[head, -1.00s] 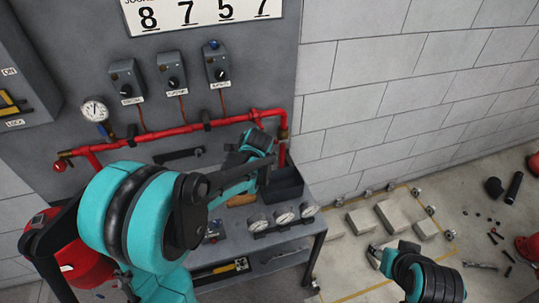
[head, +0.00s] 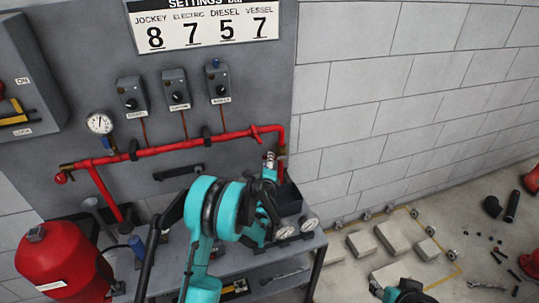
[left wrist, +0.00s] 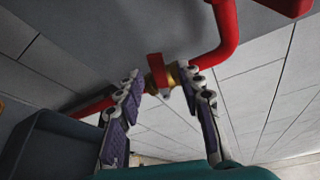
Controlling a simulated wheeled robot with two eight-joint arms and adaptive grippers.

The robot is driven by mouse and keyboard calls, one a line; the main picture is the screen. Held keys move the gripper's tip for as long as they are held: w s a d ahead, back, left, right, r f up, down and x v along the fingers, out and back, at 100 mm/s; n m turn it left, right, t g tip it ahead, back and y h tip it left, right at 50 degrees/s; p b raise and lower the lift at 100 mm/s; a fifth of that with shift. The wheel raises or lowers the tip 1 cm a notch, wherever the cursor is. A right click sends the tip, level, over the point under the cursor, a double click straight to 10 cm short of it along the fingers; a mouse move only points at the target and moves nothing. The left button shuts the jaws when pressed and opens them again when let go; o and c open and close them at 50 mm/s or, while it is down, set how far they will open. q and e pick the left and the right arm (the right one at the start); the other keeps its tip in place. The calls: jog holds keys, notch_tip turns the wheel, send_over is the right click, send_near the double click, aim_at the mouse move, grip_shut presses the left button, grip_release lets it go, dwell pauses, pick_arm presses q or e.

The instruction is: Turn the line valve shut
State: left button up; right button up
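My left gripper (head: 270,158) is raised at the right end of the red pipe, beside its downward leg. In the left wrist view its two fingers (left wrist: 163,98) are apart, one on each side of a red and brass fitting (left wrist: 157,70), which looks like the line valve. Nothing is clamped between the fingers, and I cannot tell whether either touches the fitting. In the head view my gripper and arm hide most of that fitting. My right gripper (head: 378,289) is at the bottom edge, mostly cut off.
The red pipe (head: 180,146) runs along the grey panel, with a gauge (head: 99,123) and blue lever (head: 107,143) at left. A dark bin (head: 288,198) and small gauges (head: 309,224) lie below my left gripper. A red tank (head: 62,262) stands at left.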

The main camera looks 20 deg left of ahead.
pick_arm(q)
jog(key=b+x, duration=0.1)
jog(key=x, duration=0.7)
jog(key=shift+f, duration=0.15)
grip_shut()
